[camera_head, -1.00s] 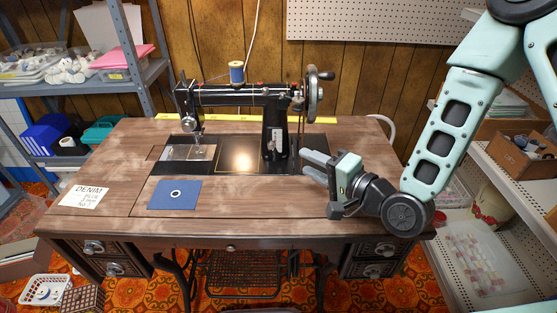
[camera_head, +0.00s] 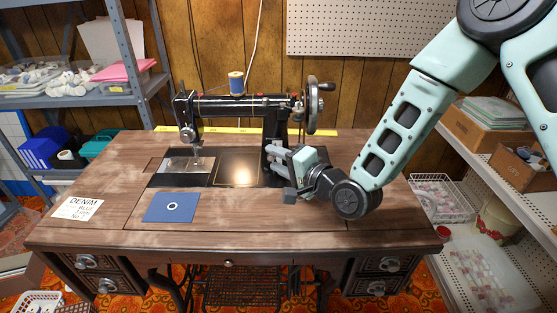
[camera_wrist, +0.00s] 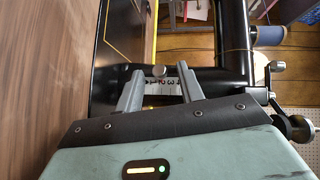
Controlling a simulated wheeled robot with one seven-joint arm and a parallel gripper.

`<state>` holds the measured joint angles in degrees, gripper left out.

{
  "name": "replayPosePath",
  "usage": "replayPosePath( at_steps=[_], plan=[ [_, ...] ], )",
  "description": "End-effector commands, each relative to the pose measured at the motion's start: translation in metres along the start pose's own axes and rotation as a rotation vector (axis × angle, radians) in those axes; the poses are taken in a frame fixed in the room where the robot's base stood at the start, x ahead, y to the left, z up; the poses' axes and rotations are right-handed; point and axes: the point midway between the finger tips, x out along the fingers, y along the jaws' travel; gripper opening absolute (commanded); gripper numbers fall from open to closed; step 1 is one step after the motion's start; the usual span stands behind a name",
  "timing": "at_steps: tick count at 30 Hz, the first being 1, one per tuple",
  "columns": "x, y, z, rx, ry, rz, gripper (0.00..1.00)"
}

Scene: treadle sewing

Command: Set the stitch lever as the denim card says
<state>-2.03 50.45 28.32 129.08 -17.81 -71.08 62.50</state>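The black sewing machine (camera_head: 240,107) stands on the wooden table. A small round-ended metal lever knob (camera_wrist: 158,72) shows in the wrist view, in front of a white number scale (camera_wrist: 165,85) with black and red figures, partly hidden. My gripper (camera_wrist: 157,90) is open, with one finger on each side of the knob and scale; I cannot tell if either touches. In the head view my gripper (camera_head: 275,156) is at the machine's right pillar, hiding the lever. The white denim card (camera_head: 78,208) lies at the table's left; its top line reads DENIM, the smaller lines are hard to read.
A blue square with a white ring (camera_head: 171,207) lies on the table's front left. The handwheel (camera_head: 313,100) is just above and right of my gripper. A blue thread spool (camera_head: 236,82) stands on the machine. The table's front right is clear.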

Motion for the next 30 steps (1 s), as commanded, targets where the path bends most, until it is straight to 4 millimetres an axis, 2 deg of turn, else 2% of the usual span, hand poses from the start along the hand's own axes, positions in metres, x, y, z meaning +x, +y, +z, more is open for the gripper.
replayPosePath(
  at_steps=[2, 3, 6, 10, 15, 22, 23, 24, 25, 30],
  plan=[
    [0.0, 0.0, 0.0, 0.0, 0.0, 0.0, 0.35],
    [0.0, 0.0, 0.0, 0.0, 0.0, 0.0, 0.24],
    [0.0, 0.0, 0.0, 0.0, 0.0, 0.0, 0.0],
    [0.0, -0.001, 0.0, 0.0, 0.0, 0.0, 0.0],
    [-0.002, -0.014, -0.003, 0.001, 0.002, -0.001, 0.0],
    [-0.002, -0.012, -0.002, 0.0, 0.001, -0.001, 0.0],
    [-0.002, -0.012, -0.002, 0.0, 0.001, -0.001, 0.21],
    [-0.002, -0.012, -0.002, 0.0, 0.001, -0.001, 0.33],
    [-0.002, -0.012, -0.002, 0.0, 0.001, -0.001, 0.38],
    [-0.002, -0.012, -0.002, 0.0, 0.001, -0.001, 0.38]
  ],
)
